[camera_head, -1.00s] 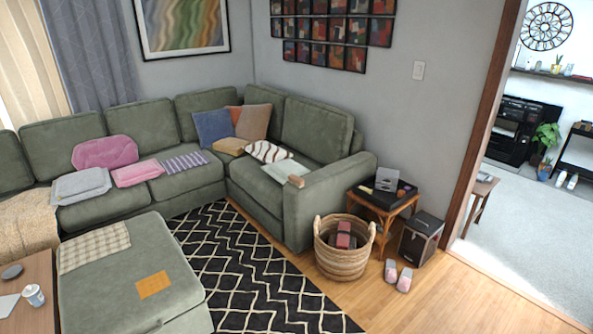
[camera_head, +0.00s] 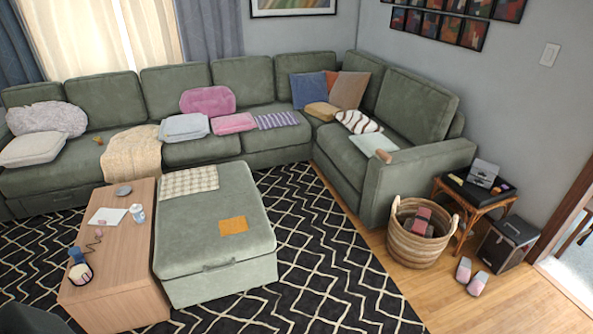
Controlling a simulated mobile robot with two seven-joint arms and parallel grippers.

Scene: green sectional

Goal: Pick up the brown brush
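I cannot make out a brown brush for certain. A small brown object (camera_head: 384,156) lies at the edge of the pale green cloth (camera_head: 368,143) by the right armrest of the green sofa. Another small brown object (camera_head: 98,140) lies on the sofa seat at the left, beside the beige throw. Both are too small to identify. Neither of my grippers is in view.
A wooden coffee table (camera_head: 122,270) and a green ottoman (camera_head: 183,245) stand on the patterned rug (camera_head: 335,270). A wicker basket (camera_head: 418,248), a side table (camera_head: 463,206), a black box (camera_head: 505,243) and slippers (camera_head: 463,270) stand at the right.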

